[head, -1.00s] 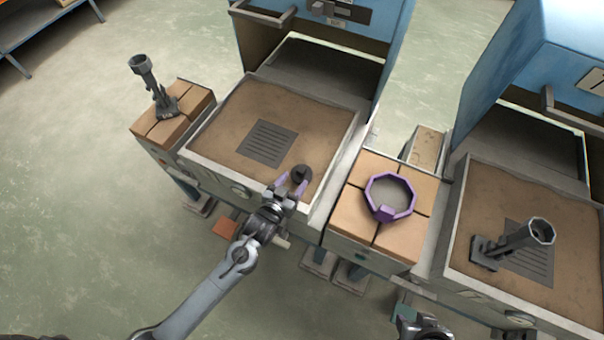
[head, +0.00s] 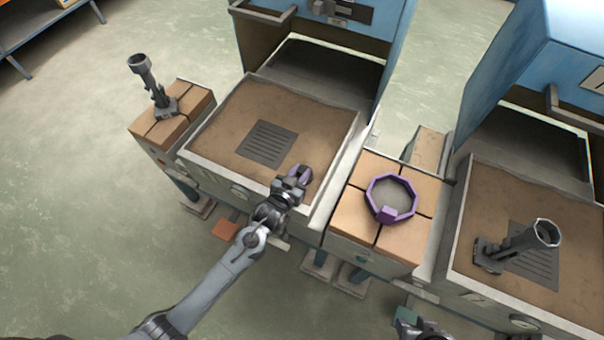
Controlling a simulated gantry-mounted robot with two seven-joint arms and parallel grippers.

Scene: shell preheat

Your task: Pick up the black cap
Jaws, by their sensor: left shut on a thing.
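The black cap is a small dark round piece at the front right corner of the left sandy tray (head: 215,145). It is now almost wholly hidden by my left gripper (head: 300,173). Whether the cap is clear of the tray surface cannot be told. Only the top of my right arm's end shows at the bottom edge of the head view; its fingers are not seen.
A purple ring (head: 391,199) lies on the brick-topped stand between the trays. A grey shell holder (head: 505,248) sits in the right tray, and another (head: 153,88) stands on bricks at the left. Blue ovens (head: 545,60) rise behind the trays. The tray's middle is free.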

